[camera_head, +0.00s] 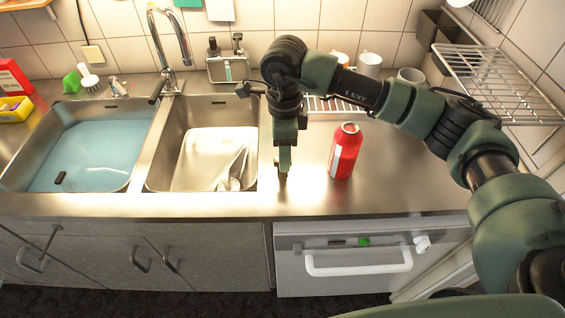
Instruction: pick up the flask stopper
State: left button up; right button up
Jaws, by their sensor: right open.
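A red flask (345,151) stands upright on the steel worktop, with an open-looking metal neck at its top. My right gripper (283,174) points straight down over the worktop, left of the flask and just right of the sink's edge. It is seen edge-on, so the gap between its fingers is hard to see; it is open. Its tips are close to the worktop surface. I cannot make out the flask stopper for sure; it may be hidden at or behind the fingertips. My left gripper is not in view.
Left are two sink basins, one with bluish water (90,155), one with a pale board and cutlery (236,170). A tap (168,50) rises behind. Mugs (369,64) stand behind my right arm, and a wire rack (490,80) juts out right. The worktop right of the flask is clear.

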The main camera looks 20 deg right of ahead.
jog(key=shift+a+f+p, duration=0.2)
jog(key=shift+f+p, duration=0.15)
jog(key=shift+f, duration=1.3)
jog(key=shift+c, duration=0.3)
grip_shut()
